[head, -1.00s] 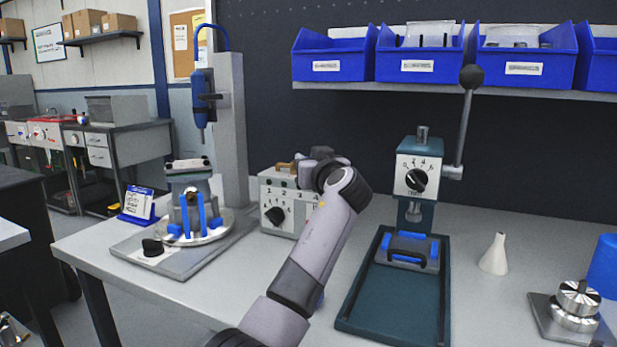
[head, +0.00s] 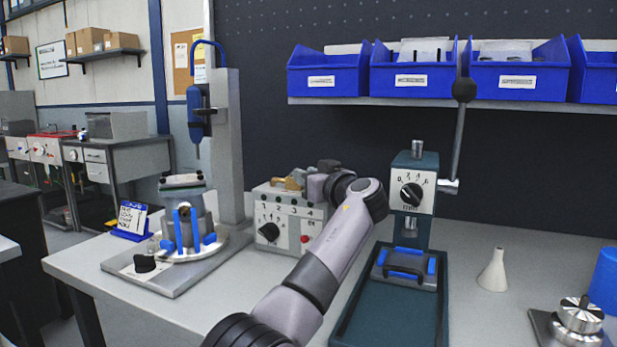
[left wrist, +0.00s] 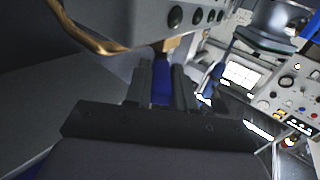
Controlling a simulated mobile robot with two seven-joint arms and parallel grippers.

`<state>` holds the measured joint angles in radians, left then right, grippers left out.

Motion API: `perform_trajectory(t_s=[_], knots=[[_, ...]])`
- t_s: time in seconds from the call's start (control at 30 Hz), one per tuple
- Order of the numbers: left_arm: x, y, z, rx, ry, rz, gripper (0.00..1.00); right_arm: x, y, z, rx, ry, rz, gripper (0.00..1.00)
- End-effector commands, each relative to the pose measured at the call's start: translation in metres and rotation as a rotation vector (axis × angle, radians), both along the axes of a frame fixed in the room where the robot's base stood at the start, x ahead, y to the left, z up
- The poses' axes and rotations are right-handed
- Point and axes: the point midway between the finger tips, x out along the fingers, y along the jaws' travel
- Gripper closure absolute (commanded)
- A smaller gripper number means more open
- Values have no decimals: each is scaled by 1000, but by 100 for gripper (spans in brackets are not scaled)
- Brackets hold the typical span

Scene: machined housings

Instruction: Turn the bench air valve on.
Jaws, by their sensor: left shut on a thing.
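In the left wrist view my left gripper (left wrist: 162,82) is shut on a blue handle (left wrist: 162,93), which sits between its two dark fingers. A brass stub (left wrist: 170,46) shows just past the fingertips, below a grey housing (left wrist: 150,18) with dark round knobs. A bent brass pipe (left wrist: 88,38) runs along that housing. In the head view my left arm reaches to the top of the grey control box (head: 282,222), where brass fittings (head: 290,182) show. My gripper's fingers and the blue handle are hidden there. My right gripper is not in view.
A press with a dial (head: 411,193) and a long lever stands right of my arm, over a dark green tray (head: 388,318). A drill stand (head: 230,150) is left of the box. A white cone (head: 493,270) stands at right. Blue bins (head: 412,80) hang above.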

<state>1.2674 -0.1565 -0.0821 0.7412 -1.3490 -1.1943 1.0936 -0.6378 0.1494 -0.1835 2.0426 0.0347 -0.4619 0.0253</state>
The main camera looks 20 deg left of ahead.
Motion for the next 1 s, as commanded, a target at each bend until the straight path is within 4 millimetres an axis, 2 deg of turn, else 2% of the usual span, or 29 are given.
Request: perform_trajectory(t_s=[0.1, 0.13, 0.17, 0.2, 0.57, 1.0], knots=[[0, 0, -1, -3, 2, 0, 100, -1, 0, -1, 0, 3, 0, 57], [0, 0, -1, -3, 2, 0, 69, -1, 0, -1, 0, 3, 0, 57], [0, 0, -1, -3, 2, 0, 59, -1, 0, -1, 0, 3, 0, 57], [0, 0, -1, -3, 2, 0, 54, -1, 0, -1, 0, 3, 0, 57], [-2, -3, -1, -1, 0, -2, 54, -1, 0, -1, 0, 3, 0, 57], [-33, -49, -2, -4, 0, -3, 54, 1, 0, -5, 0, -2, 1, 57]])
